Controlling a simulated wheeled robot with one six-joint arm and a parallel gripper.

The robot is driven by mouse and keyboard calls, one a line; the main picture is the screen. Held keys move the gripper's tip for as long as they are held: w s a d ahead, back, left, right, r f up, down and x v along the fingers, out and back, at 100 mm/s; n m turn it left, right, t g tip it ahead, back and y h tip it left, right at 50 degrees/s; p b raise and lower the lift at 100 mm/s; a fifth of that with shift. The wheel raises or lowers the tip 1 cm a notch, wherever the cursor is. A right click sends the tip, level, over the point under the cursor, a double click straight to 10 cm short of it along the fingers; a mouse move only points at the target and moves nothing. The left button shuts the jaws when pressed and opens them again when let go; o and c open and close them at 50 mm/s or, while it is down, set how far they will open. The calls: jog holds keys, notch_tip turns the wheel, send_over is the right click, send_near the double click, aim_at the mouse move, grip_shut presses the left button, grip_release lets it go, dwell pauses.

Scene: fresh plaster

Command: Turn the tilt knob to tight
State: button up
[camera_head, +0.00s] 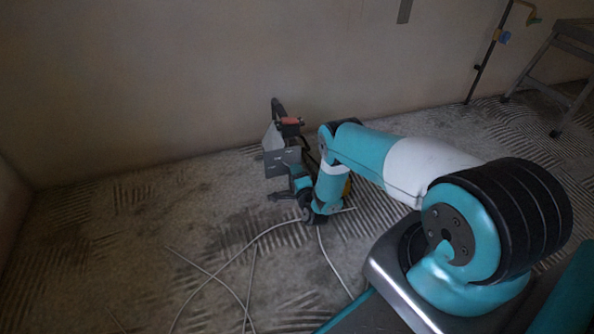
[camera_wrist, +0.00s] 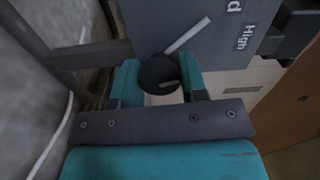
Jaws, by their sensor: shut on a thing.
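The tilt knob (camera_wrist: 158,74) is a dark round knob with a pale line on it, in the wrist view. My gripper (camera_wrist: 160,83) has its two teal fingers on either side of the knob and is shut on it. A grey panel (camera_wrist: 205,30) behind the knob bears a pale slanted mark and the word "High"; other lettering is cut off at the top edge. In the head view the grey device (camera_head: 280,160) stands near the wall, and my gripper (camera_head: 284,192) reaches its lower part. The knob itself is hidden or too small there.
Pale cables (camera_head: 240,262) lie loose across the ridged floor (camera_head: 120,230) near the device. A plastered wall (camera_head: 150,90) rises close behind it. A step ladder (camera_head: 556,75) and an upright pipe (camera_head: 486,60) stand at the far right. Open floor lies to the left.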

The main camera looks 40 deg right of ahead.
jog(key=shift+m+p, duration=0.6)
jog(key=shift+m, duration=0.9)
jog(key=o, duration=0.9)
jog(key=shift+p+v, duration=6.7)
jog(key=shift+v, duration=2)
